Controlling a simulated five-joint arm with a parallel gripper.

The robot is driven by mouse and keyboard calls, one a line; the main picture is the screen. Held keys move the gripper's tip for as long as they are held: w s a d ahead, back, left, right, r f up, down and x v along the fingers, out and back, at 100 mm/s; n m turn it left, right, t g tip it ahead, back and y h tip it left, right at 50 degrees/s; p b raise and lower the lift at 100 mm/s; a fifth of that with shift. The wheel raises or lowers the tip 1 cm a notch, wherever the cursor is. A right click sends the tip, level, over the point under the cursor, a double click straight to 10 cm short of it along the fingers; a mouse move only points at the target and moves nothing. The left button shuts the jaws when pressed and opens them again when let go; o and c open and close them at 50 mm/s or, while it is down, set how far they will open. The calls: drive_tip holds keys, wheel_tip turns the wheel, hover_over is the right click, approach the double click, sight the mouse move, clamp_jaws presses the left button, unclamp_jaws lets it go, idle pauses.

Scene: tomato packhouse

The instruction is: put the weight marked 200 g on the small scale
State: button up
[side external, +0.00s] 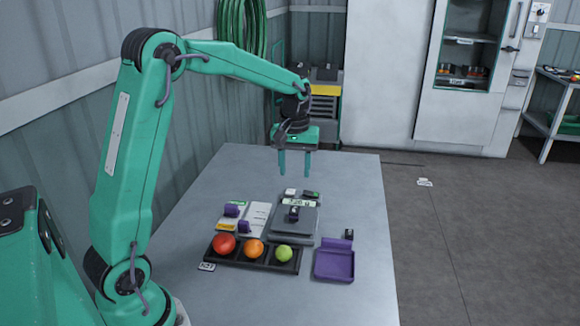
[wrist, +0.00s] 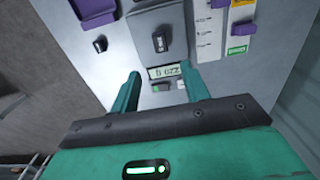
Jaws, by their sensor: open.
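The small grey scale (side external: 290,228) stands mid-table; its display (side external: 298,202) seems to read about 220 g, and appears upside down in the wrist view (wrist: 164,72). A small dark weight (side external: 294,214) stands on the scale's pan; it also shows in the wrist view (wrist: 162,43). A second small dark weight (side external: 349,233) stands on the table by the purple tray, and in the wrist view (wrist: 100,43). I cannot read a marking on either. My gripper (side external: 294,174) is open and empty above the scale's display end; its fingers show in the wrist view (wrist: 164,84).
A purple tray (side external: 334,264) lies right of the scale. A black tray (side external: 270,267) holds a red, an orange and a green tomato. White cards (side external: 258,217) with purple pieces (side external: 234,210) lie left of the scale. The table's right side (side external: 367,200) is clear.

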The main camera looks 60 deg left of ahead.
drive_tip(key=s+d+r+m+t, duration=0.35)
drive_tip(key=s+d+r, duration=0.4)
drive_tip(key=s, duration=0.25)
drive_tip(key=s+d+m+t, duration=0.1)
drive_tip(key=s+d+m, duration=0.1)
drive_tip(key=s, duration=0.4)
drive_tip(key=s+d+m+t, duration=0.1)
drive_tip(key=s+d+m, duration=0.1)
drive_tip(key=s, duration=0.4)
drive_tip(key=shift+d+f+m, duration=0.2)
drive_tip(key=shift+f+m, duration=0.05)
drive_tip(key=shift+m, duration=0.5)
